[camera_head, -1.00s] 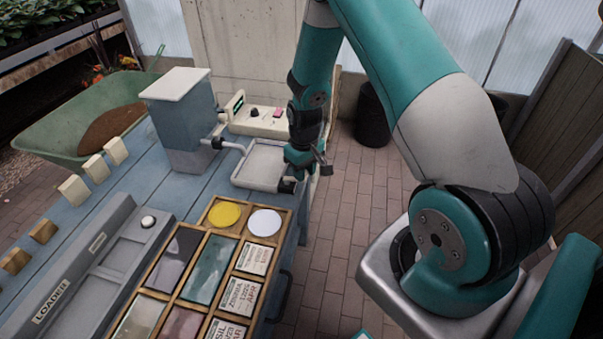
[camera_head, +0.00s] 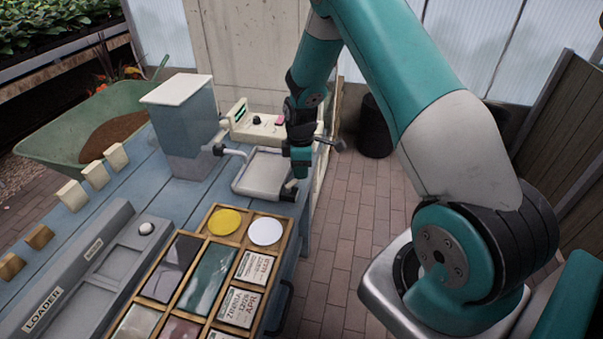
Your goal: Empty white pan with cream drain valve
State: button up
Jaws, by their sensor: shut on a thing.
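The white pan (camera_head: 262,173) is a shallow square tray on the blue bench, at its right edge. The cream drain valve (camera_head: 289,190) is at the pan's near right corner, small and partly dark. My gripper (camera_head: 300,172) points down at the pan's right side, by the valve. It is shut on the valve's handle, as far as I can see; its fingertips hide most of the grip. The pan's inside looks pale, and I cannot tell whether it holds liquid.
A grey tank (camera_head: 180,135) with a spout (camera_head: 231,152) stands left of the pan. A cream control box (camera_head: 262,124) is behind it. A wooden tray (camera_head: 222,255) and grey loader (camera_head: 90,262) lie nearer. A dark bin (camera_head: 374,130) stands on the open brick floor.

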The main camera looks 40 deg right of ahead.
jog(key=n, duration=0.1)
jog(key=w+n, duration=0.1)
jog(key=n, duration=0.1)
jog(key=shift+w+a, duration=0.2)
jog(key=shift+a, duration=0.05)
jog(key=shift+w+a+n+b, duration=0.15)
jog(key=shift+w+n+b, duration=0.05)
jog(key=shift+n, duration=0.5)
jog(key=shift+w+a+n+b, duration=0.15)
jog(key=shift+n+b, duration=0.05)
jog(key=shift+n, duration=0.5)
jog(key=o, duration=0.9)
jog(key=shift+o, duration=0.2)
jog(key=shift+r, duration=0.3)
notch_tip(320, 180, up, 17)
jog(key=b, duration=0.2)
